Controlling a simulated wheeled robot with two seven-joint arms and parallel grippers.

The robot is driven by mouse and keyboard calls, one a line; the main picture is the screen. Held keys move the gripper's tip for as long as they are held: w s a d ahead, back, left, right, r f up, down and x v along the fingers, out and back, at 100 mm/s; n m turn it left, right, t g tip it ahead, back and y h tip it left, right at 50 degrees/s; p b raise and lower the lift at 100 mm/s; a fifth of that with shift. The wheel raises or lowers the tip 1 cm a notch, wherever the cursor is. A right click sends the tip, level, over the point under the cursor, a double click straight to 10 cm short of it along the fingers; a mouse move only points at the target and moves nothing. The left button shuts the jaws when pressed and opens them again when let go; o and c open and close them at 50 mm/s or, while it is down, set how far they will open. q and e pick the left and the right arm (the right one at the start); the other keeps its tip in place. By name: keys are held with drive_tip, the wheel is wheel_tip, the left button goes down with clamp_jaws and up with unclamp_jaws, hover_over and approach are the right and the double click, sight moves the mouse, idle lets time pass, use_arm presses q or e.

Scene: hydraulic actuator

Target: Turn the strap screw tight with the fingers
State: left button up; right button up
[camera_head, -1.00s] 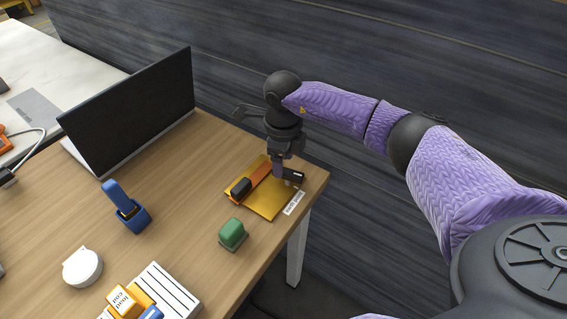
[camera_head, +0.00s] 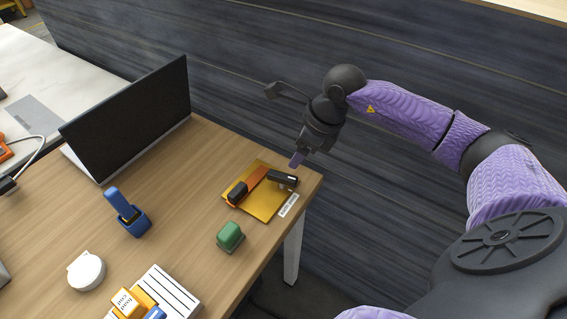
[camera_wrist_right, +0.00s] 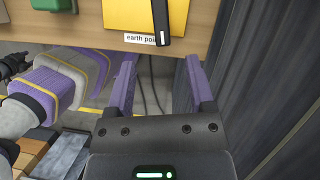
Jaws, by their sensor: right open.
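The yellow plate (camera_head: 266,207) lies at the table's right corner with a white label (camera_head: 289,205) on its edge, part of which reads "earth" in the right wrist view (camera_wrist_right: 140,38). An orange strap (camera_head: 256,179) with a black end block lies across the plate. A black part (camera_head: 283,179) sits at its right end; I cannot make out a separate screw. My right gripper (camera_head: 297,160) is raised beyond the table's right edge, apart from the plate. In the right wrist view its two purple fingers (camera_wrist_right: 162,88) are spread and empty. My left gripper is not in view.
A green block (camera_head: 230,236) stands near the front edge. A blue holder (camera_head: 130,219), a white round item (camera_head: 86,271), a striped pad (camera_head: 178,292) and a laptop (camera_head: 130,115) are further left. A dark wall runs behind the table. The table's middle is clear.

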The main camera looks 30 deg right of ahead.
sight(283, 175)
drive_tip(key=b+x, duration=0.3)
drive_tip(key=x, duration=0.5)
drive_tip(key=shift+w+f, duration=0.1)
drive_tip(key=shift+f, duration=0.25)
drive_tip(key=shift+w+a+f, duration=0.15)
drive_tip(key=shift+w+f, duration=0.05)
drive_tip(key=shift+f, duration=0.15)
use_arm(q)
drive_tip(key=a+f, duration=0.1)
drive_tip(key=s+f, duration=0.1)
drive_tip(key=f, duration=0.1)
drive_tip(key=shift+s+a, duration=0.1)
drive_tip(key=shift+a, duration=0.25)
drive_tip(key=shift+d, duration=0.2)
use_arm(e)
clamp_jaws()
